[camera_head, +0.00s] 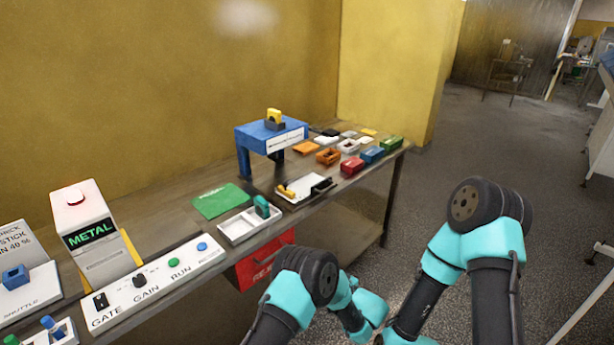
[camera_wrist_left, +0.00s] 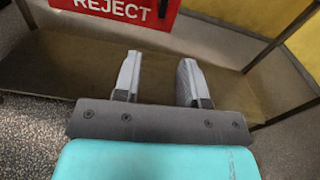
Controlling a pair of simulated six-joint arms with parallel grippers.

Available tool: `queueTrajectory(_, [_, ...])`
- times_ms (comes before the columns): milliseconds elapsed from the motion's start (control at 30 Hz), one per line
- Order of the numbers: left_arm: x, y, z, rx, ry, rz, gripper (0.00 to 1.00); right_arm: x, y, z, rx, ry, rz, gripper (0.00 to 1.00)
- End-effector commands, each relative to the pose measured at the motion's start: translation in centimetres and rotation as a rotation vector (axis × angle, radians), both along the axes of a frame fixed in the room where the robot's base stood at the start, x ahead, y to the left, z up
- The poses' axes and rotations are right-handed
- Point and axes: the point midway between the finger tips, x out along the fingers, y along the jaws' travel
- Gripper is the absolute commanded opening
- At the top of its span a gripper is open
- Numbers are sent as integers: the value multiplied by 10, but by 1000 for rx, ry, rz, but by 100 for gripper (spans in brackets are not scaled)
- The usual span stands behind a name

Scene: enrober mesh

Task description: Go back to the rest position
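My left arm comes in at the bottom centre of the head view, its black and teal links bent in front of the bench; its gripper is hidden there. In the left wrist view my left gripper (camera_wrist_left: 158,80) shows two grey fingers apart with nothing between them. It is in front of the bench's lower shelf (camera_wrist_left: 50,75), below the red reject bin (camera_wrist_left: 115,8). My right arm is raised at the right of the head view, clear of the bench. The right gripper cannot be seen in either view.
The bench (camera_head: 165,240) carries a metal detector (camera_head: 88,235), a control panel (camera_head: 155,283), a white two-part tray (camera_head: 240,228), a green mat (camera_head: 220,201), a blue stand (camera_head: 270,135) and several small coloured blocks. The red bin (camera_head: 262,265) hangs under its front edge. Open floor (camera_head: 490,140) lies right.

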Motion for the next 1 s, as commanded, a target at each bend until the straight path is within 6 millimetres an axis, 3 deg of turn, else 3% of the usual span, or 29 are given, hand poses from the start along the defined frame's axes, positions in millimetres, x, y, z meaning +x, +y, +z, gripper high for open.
queueTrajectory(167, [-2,44,-24,-89,134,99,38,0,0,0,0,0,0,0])
queueTrajectory(267, [-12,86,-48,-193,261,207,38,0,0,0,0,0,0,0])
queueTrajectory(400, [-46,145,-82,-388,436,403,38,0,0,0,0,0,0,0])
queueTrajectory(600, [-113,204,-115,-701,601,713,38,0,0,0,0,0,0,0])
queueTrajectory(800, [-181,236,-126,-1041,644,1046,38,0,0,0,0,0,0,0])
queueTrajectory(1000, [-233,251,-119,-1383,544,1382,38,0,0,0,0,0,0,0])
